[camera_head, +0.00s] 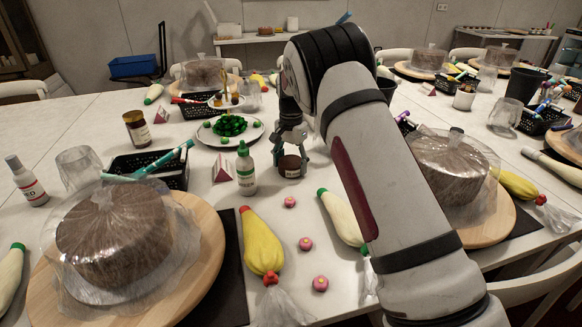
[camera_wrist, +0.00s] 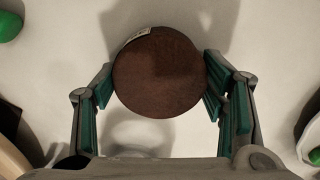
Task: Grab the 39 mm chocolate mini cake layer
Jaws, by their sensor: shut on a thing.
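A small round brown chocolate mini cake layer (camera_head: 289,167) is near the middle of the table in the head view. It also shows in the wrist view (camera_wrist: 158,72) as a dark brown disc with a small white label on its upper left edge. My gripper (camera_head: 291,146) points down at it from above. In the wrist view my gripper (camera_wrist: 160,88) has its green-padded fingers on the left and right sides of the layer, shut on it. A shadow falls on the white surface around it. I cannot tell whether the layer touches the table.
A white bottle with a green cap (camera_head: 246,171) stands close to the left of the layer. A plate of green pieces (camera_head: 201,136) lies behind it. Pink candies (camera_head: 305,243) and a yellow piping bag (camera_head: 261,243) lie in front. Covered cakes stand left and right.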

